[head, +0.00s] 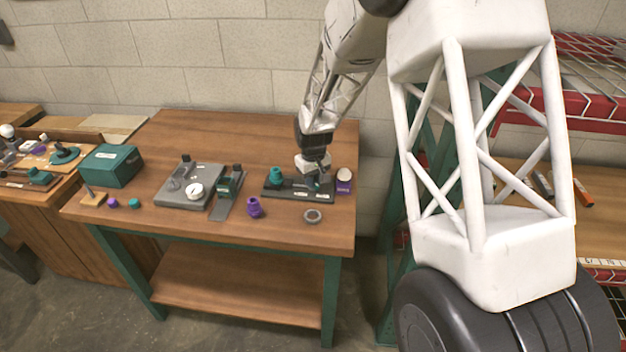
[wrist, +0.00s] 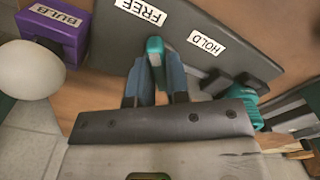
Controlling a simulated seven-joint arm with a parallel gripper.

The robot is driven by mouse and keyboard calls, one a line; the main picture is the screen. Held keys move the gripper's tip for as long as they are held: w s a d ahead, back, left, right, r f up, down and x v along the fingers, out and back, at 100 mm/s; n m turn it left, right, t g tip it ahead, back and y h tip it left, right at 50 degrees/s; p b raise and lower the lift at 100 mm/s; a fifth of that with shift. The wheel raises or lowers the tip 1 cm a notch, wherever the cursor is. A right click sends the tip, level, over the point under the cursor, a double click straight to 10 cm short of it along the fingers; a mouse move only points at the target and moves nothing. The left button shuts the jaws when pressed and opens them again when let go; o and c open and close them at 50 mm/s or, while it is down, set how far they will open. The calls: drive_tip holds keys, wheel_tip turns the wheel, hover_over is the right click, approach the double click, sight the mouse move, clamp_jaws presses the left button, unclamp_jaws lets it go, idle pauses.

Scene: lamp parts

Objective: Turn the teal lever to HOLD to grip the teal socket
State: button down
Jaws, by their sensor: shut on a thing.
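In the wrist view my gripper (wrist: 156,72) is shut on the teal lever (wrist: 155,46), with a finger on each side. The lever's teal end points toward the FREE label (wrist: 141,12); the HOLD label (wrist: 206,43) is to its right. The dark plate (wrist: 222,22) carries both labels. The teal socket (wrist: 254,88) is partly hidden at the right, beside black jaw blocks (wrist: 228,84). In the head view the socket (head: 276,175) stands upright at the left of the dark fixture (head: 290,193), and my gripper (head: 314,179) is over its right part.
A purple BULB holder (head: 343,187) with a white bulb (head: 344,174) stands close right of my gripper. A grey ring (head: 313,215) and a purple part (head: 254,207) lie in front. A grey fixture (head: 190,185) and a teal box (head: 111,165) are farther left. The table's back is clear.

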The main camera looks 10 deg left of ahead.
drive_tip(key=m, duration=0.8)
drive_tip(key=shift+m, duration=0.3)
drive_tip(key=m, duration=0.4)
drive_tip(key=shift+m, duration=1.9)
drive_tip(key=c, duration=1.1)
unclamp_jaws()
drive_tip(key=shift+r, duration=0.2)
